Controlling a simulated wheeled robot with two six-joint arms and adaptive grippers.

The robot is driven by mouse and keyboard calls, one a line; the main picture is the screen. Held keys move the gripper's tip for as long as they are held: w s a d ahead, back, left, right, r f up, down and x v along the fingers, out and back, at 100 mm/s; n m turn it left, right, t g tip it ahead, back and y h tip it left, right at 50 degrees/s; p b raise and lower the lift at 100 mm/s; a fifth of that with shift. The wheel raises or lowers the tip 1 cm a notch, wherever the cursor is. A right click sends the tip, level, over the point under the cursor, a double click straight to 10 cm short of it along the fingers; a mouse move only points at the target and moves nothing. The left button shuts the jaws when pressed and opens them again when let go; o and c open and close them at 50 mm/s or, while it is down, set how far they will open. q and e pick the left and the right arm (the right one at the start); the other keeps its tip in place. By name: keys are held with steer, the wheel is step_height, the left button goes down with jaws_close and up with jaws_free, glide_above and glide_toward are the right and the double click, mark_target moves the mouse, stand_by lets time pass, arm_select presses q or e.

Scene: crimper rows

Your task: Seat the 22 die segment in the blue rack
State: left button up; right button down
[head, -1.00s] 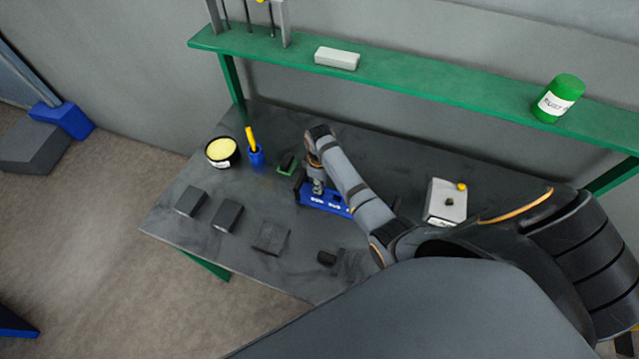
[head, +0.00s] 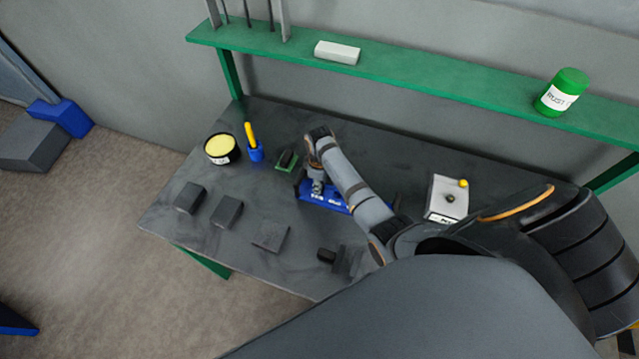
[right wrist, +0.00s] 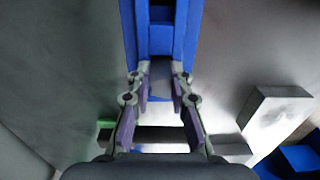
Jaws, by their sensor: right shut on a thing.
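The blue rack (head: 338,203) lies on the dark table, with white lettering on its front that I cannot read. My right gripper (head: 317,188) is over its left part, pointing down. In the right wrist view the rack (right wrist: 129,28) runs up from the fingertips, with dark slots between its blue walls. The right gripper (right wrist: 161,84) is shut on a small grey block (right wrist: 160,74), seemingly the die segment, at the near end of the rack. I cannot read a number on it, nor tell whether it sits in a slot. My left gripper is not in view.
Dark blocks lie at the left (head: 189,198), the middle (head: 227,211) and the front (head: 271,236). A green-based piece (head: 286,162), a blue holder (head: 256,153) and a yellow-topped tin (head: 222,149) stand behind left. A white box (head: 447,199) stands right. A green shelf (head: 430,86) spans the back.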

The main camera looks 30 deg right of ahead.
steer(key=c, duration=1.1)
jaws_free()
step_height(320, 180, up, 12)
steer(key=shift+f, duration=0.1)
